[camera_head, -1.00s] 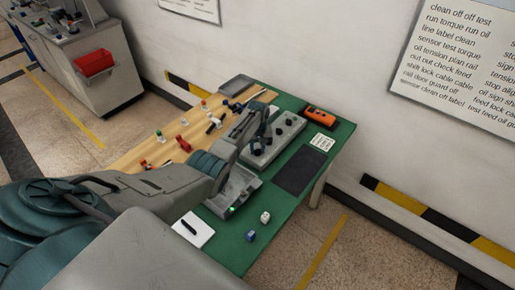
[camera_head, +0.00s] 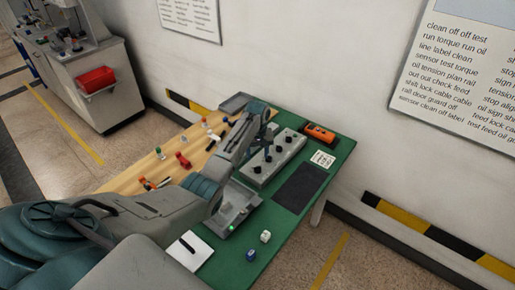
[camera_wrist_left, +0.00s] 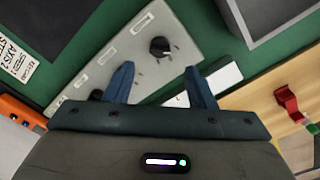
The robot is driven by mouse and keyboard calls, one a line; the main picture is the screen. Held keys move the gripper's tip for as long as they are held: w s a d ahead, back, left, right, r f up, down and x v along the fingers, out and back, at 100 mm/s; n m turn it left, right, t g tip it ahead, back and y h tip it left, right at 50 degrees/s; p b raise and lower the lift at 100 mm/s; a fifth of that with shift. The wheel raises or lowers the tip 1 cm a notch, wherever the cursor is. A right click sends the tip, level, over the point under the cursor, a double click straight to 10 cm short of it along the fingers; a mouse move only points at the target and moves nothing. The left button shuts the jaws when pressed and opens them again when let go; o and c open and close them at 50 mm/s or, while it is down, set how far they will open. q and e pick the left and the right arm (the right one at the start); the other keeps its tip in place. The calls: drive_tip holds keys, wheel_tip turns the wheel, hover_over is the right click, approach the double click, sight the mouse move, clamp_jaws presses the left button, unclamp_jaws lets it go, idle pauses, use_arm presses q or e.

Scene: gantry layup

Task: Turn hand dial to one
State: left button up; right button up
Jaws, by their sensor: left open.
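A light grey control box (camera_head: 259,179) with several black dials stands on the green mat. One round black dial (camera_wrist_left: 160,47) with a pale pointer mark shows clearly in the left wrist view, beyond the fingertips. A second dial (camera_wrist_left: 96,95) is partly hidden by a finger. The printed labels are too small to read, so I cannot tell which is the hand dial or its setting. My left gripper (camera_wrist_left: 161,84) is open and empty over the box, its blue fingers apart. It also shows in the head view (camera_head: 267,132), beside the box. My right gripper is out of view.
An orange device (camera_head: 320,132) and a white printed card (camera_head: 323,159) lie beyond the box. A dark pad (camera_head: 299,187) lies in front of it. Small coloured parts lie on the wooden board (camera_head: 130,178).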

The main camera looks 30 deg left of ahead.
use_arm(q)
drive_tip(key=shift+r+b, duration=0.4)
drive_tip(key=shift+r, duration=1.6)
